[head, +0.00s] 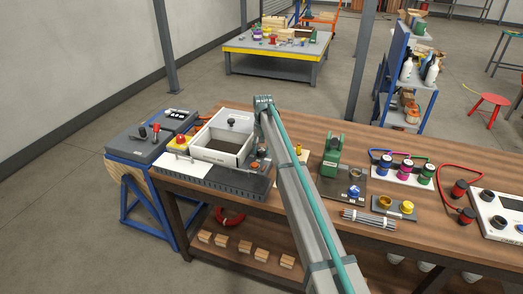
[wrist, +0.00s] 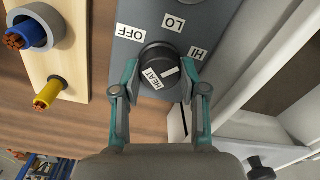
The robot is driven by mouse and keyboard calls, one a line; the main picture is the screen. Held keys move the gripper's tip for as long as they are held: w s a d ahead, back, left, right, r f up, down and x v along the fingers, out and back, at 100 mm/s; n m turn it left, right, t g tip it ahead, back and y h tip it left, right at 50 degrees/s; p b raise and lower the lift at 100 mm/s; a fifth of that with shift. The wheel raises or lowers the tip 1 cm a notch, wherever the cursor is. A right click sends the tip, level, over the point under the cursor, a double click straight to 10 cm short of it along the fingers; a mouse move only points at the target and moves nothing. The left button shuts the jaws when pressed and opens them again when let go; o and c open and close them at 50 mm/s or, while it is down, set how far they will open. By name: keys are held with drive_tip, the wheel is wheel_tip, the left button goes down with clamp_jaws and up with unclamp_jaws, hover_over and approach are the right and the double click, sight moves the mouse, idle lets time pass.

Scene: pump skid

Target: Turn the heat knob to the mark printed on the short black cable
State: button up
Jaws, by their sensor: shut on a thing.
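The heat knob (wrist: 157,65) is round and black, with a "HEAT" label and a white pointer line, on a dark grey panel (wrist: 190,12). White labels around it read OFF (wrist: 130,33), LO (wrist: 174,22) and HI (wrist: 197,53). The pointer line lies to the right of the knob's middle, slanting slightly up towards the HI side. My gripper (wrist: 160,82) is shut on the knob, with one teal finger at each side. In the head view, my arm hides the knob. I cannot make out a short black cable with a printed mark.
A wooden block with a blue cable end (wrist: 25,34) and a yellow one (wrist: 47,95) stands left of the panel. A white open box (head: 223,148) stands left of my arm on the bench.

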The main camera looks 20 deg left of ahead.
sight(262, 150)
drive_tip(key=shift+m, duration=1.7)
drive_tip(key=o, duration=1.1)
drive_tip(key=shift+o, duration=0.2)
drive_tip(key=shift+r, duration=0.1)
wheel_tip(262, 150, up, 12)
drive_tip(key=shift+d, duration=0.2)
